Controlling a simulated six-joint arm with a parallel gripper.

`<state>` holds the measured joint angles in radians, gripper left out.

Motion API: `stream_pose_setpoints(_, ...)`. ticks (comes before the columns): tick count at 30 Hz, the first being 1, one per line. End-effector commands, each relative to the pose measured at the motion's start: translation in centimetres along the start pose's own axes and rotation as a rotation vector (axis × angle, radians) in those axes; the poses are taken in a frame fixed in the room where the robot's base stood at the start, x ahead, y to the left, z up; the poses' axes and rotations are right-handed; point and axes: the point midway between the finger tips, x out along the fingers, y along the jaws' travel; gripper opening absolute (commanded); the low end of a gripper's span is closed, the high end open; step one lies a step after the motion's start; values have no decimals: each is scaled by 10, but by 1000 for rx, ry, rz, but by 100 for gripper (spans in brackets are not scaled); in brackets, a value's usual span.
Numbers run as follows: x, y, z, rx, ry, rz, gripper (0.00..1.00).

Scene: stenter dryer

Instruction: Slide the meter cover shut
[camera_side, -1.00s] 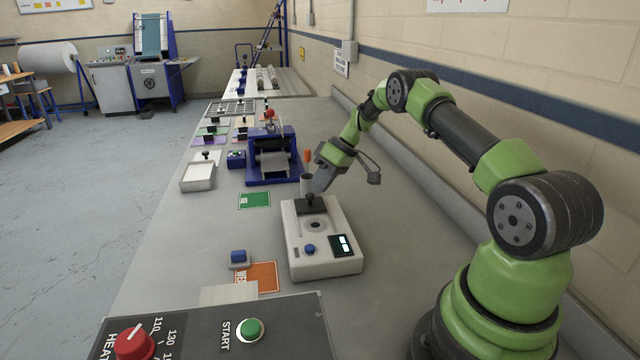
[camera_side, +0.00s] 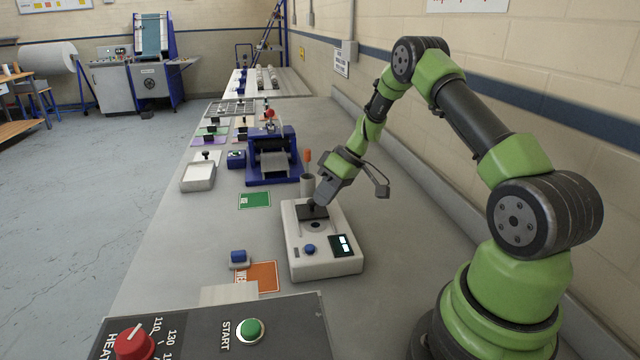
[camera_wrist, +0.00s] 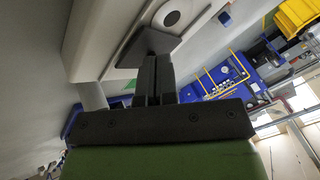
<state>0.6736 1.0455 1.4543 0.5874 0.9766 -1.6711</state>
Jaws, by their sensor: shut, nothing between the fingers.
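The meter (camera_side: 322,262) is a white box on the bench with a blue button and a small lit display. Its dark sliding cover (camera_side: 312,213) with a black knob lies at the far end of the top. The round dark sensor spot (camera_side: 316,226) in front of the cover is in the open. My gripper (camera_side: 318,203) is shut and empty, its fingertips at the far side of the knob; I cannot tell if they touch it. In the wrist view the shut fingers (camera_wrist: 155,78) reach to the cover (camera_wrist: 160,42), and hide the knob. The round spot (camera_wrist: 172,18) shows beyond it.
A grey cup (camera_side: 307,184) with an orange-tipped tool stands just behind the meter. A blue roller machine (camera_side: 272,178) is further back. A control panel (camera_side: 190,342) is in front.

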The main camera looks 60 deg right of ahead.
Motion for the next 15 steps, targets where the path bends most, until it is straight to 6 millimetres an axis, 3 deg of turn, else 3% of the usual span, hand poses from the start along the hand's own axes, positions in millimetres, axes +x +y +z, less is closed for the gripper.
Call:
stream_pose_setpoints(6, 1, -16, 14, 1, -3, 1, 0)
stream_pose_setpoints(15, 1, -18, 16, 1, -4, 2, 0)
